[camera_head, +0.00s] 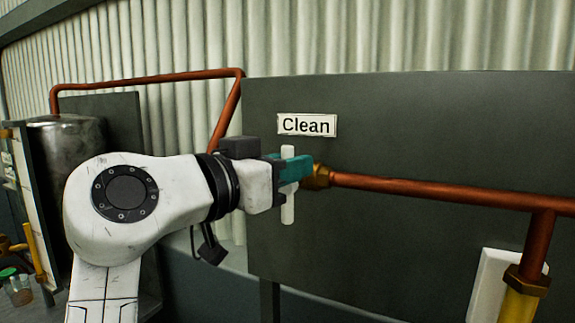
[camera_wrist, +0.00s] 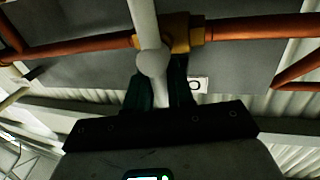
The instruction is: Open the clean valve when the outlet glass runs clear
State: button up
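The white handle of the clean valve (camera_head: 288,207) stands upright, crosswise to the horizontal copper pipe, below the "Clean" sign (camera_head: 307,125). Its brass body (camera_head: 318,177) is just right of it. My gripper (camera_head: 296,168) is at the handle, its teal fingers level with the pipe. In the wrist view the white handle (camera_wrist: 145,20) and its round hub lie before the brass body (camera_wrist: 181,33). The dark teal fingers flank the handle closely and look shut on it. An amber-yellow glass tube (camera_head: 517,307), perhaps the outlet glass, shows at lower right, cut off by the frame.
A dark panel (camera_head: 420,120) backs the valve, and the copper pipe (camera_head: 430,190) runs right from it. A metal tank (camera_head: 68,145) stands at left. A yellow tube (camera_head: 36,250) and a green-lidded jar (camera_head: 18,290) are at far left.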

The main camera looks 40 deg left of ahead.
grip_shut()
jog(key=shift+n, duration=0.3)
jog(key=shift+s+a+f+n+t+y+p, duration=0.15)
jog(key=shift+a+f+n+t+y+p, duration=0.5)
jog(key=shift+n, duration=2.75)
jog(key=shift+s+a+f+n+t+y+p, duration=0.25)
jog(key=shift+n+y+p, duration=0.7)
jog(key=shift+n, duration=2.45)
jog(key=shift+a+f+n+t+y+p, duration=0.4)
jog(key=shift+n+y, duration=0.7)
jog(key=shift+n, duration=2.3)
jog(key=shift+a+f, duration=0.1)
jog(key=shift+a, duration=0.05)
